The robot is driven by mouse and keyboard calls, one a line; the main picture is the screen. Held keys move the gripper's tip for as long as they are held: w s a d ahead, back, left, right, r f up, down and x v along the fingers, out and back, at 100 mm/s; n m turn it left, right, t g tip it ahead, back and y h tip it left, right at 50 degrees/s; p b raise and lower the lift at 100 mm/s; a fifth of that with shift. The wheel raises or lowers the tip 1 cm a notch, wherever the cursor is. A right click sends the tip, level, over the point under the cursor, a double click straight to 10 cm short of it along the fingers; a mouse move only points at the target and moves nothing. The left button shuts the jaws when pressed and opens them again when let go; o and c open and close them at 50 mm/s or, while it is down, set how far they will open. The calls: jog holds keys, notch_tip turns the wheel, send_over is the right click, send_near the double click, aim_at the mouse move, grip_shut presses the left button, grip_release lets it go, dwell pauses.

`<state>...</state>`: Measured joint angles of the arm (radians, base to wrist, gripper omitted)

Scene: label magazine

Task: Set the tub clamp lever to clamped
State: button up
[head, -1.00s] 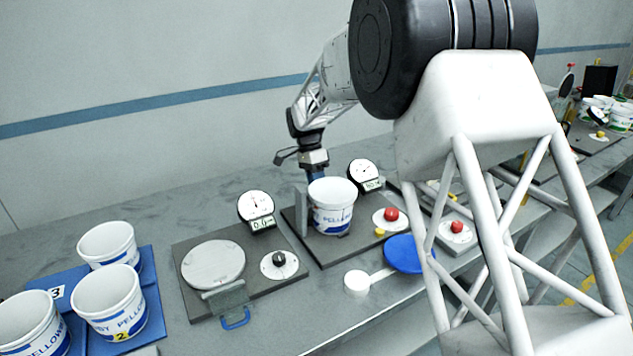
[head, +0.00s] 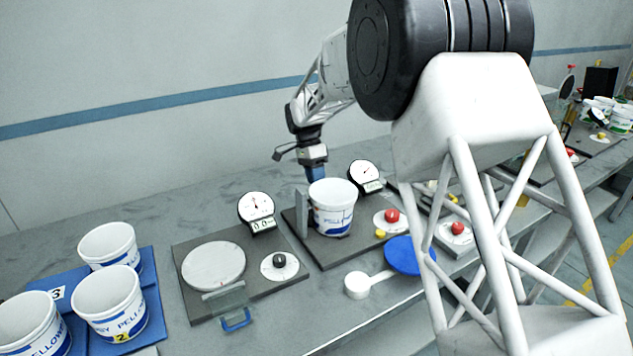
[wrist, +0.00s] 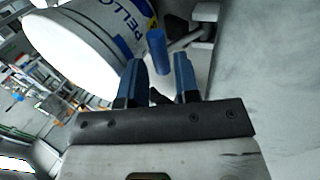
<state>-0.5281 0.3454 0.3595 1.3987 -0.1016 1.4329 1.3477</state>
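The white tub (head: 333,217) with blue lettering stands upright on a dark base plate (head: 325,256) in the head view. It fills the upper left of the wrist view (wrist: 85,45), tilted by the camera angle. My gripper (head: 316,178) is behind the tub, its tips partly hidden by the rim. In the wrist view my gripper's two blue fingers (wrist: 160,68) are apart. A blue cylindrical grip (wrist: 157,50), apparently the clamp lever's handle, shows beyond the fingertips and between their lines, close beside the tub. I cannot tell whether a finger touches it. The lever is hidden in the head view.
Dial gauges stand behind the tub (head: 365,173) and behind the empty left station (head: 256,208). A grey upright plate (head: 302,212) stands left of the tub. A red knob (head: 391,215) and blue disc (head: 405,255) lie to the right. Several tubs sit on blue mats at left.

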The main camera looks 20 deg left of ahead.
jog(key=v, duration=0.6)
jog(key=shift+r, duration=0.15)
jog(key=s+d+r+n+t+y, duration=0.1)
jog(key=s+d+r, duration=0.4)
jog(key=d, duration=0.5)
jog(key=s+d+r+n+t+y, duration=0.1)
jog(key=s+d+r+n, duration=0.15)
jog(key=s+d, duration=0.6)
jog(key=s+d+r+n+t, duration=0.1)
jog(key=s+d+r, duration=0.45)
jog(key=d, duration=0.55)
jog(key=s+d+f+n+t, duration=0.1)
jog(key=s+d+f, duration=0.1)
jog(key=s+d, duration=0.3)
jog(key=s+d+f+n+t, duration=0.1)
jog(key=s+d+f+n, duration=0.1)
jog(key=s, duration=1.2)
jog(key=s+d+f+n+y, duration=0.1)
jog(key=s+d+f, duration=0.3)
jog(key=s+d, duration=0.3)
jog(key=s, duration=0.2)
jog(key=shift+s+d+t, duration=0.3)
jog(key=shift+s+t, duration=0.1)
